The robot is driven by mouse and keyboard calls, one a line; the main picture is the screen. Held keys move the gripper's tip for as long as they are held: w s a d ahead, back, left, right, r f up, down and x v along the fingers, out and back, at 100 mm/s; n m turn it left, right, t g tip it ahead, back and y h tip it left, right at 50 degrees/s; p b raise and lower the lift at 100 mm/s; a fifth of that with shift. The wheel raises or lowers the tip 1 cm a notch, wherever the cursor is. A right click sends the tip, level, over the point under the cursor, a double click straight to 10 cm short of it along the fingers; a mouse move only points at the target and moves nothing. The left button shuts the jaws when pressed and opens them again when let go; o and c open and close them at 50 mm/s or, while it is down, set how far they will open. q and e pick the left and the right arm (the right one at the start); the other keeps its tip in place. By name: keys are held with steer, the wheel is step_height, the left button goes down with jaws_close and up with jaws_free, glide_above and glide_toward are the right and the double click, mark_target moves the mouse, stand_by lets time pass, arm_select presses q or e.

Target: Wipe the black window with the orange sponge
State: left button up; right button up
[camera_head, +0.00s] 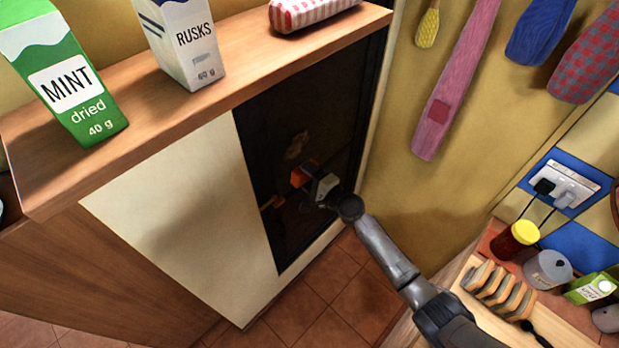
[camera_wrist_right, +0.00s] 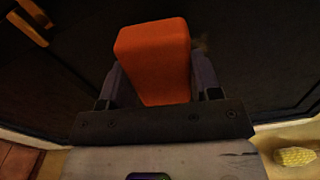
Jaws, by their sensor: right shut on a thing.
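The black window (camera_head: 285,110) is a tall dark pane in the front of a white cabinet under the wooden shelf. A brownish smudge (camera_head: 297,146) shows on it, just above the sponge. My right gripper (camera_head: 312,180) is shut on the orange sponge (camera_head: 301,173) in front of the window. In the right wrist view the orange sponge (camera_wrist_right: 153,55) sits between both fingers, with the dark window (camera_wrist_right: 255,55) behind it. I cannot tell whether the sponge touches the pane. My left gripper is not in view.
A wooden handle (camera_head: 272,203) juts from the window's left side; it also shows in the wrist view (camera_wrist_right: 30,20). The shelf (camera_head: 150,100) above holds a mint carton (camera_head: 70,85) and a rusks box (camera_head: 185,40).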

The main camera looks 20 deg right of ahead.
mark_target(284, 158)
steer(key=b+x, duration=0.1)
steer(key=x, duration=0.2)
steer(key=shift+w+a, duration=0.1)
steer(key=shift+b+x, duration=0.3)
steer(key=shift+x, duration=0.6)
steer(key=shift+r, duration=0.1)
steer(key=shift+w+a, duration=0.1)
steer(key=shift+w, duration=0.1)
steer(key=shift+b+x, duration=0.65)
steer(key=shift+x, duration=0.15)
